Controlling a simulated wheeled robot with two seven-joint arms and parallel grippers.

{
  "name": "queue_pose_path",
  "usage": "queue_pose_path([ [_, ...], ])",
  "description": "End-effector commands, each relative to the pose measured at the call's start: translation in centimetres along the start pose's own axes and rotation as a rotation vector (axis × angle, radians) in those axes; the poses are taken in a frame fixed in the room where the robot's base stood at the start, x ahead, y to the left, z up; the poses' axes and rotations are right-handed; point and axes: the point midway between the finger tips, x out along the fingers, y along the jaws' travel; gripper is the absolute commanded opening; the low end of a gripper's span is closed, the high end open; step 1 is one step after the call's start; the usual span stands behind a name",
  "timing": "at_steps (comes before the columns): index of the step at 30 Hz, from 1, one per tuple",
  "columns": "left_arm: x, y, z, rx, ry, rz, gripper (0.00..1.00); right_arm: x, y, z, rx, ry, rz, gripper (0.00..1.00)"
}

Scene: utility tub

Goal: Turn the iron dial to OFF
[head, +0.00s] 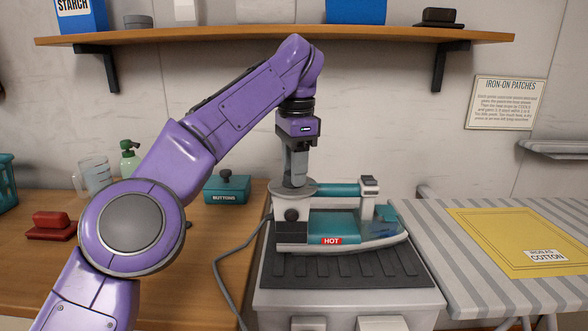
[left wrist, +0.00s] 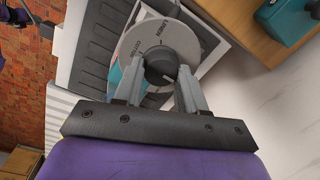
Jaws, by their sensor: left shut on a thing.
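The teal and white iron (head: 335,222) lies on a dark ridged rest, with a red HOT label (head: 332,241) on its side. Its grey round dial plate (head: 318,187) is on top at the left end. In the left wrist view the dial plate (left wrist: 185,42) carries printed words, partly legible, one seeming to read COTTON. The dark dial knob (left wrist: 158,66) has a pale mark at its lower right. My left gripper (head: 296,182) points down and is shut on the knob, with a finger on each side. I cannot read OFF. My right gripper is not in view.
A cord (head: 225,262) runs from the iron's left. The striped ironing board (head: 430,235) with yellow cloth (head: 520,240) is at right. A teal BUTTONS box (head: 227,189) stands behind left on the wooden counter (head: 205,255). A shelf (head: 220,40) spans above.

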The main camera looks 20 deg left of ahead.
Motion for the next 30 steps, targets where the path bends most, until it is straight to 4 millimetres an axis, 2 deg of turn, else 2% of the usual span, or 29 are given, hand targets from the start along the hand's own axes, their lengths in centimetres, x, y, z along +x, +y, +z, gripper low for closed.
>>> queue_pose_path([
  [9, 0.08, 0.00, -0.04, -0.077, -0.005, 0.001, 0.10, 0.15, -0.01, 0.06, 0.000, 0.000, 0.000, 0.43],
  [22, 0.06, -0.01, -0.03, -0.084, -0.005, 0.001, 0.10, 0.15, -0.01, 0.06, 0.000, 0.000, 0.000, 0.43],
  [23, 0.06, -0.01, -0.03, -0.084, -0.005, 0.001, 0.47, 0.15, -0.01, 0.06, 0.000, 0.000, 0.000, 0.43],
  [24, 0.06, -0.01, -0.03, -0.084, -0.005, 0.001, 0.60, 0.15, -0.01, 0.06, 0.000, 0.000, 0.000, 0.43],
  [25, 0.05, -0.02, -0.03, -0.084, -0.005, 0.001, 0.66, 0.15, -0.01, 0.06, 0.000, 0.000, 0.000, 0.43],
  [30, 0.04, -0.03, -0.02, -0.084, -0.005, 0.000, 0.66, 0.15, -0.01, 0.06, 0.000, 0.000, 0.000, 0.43],
])
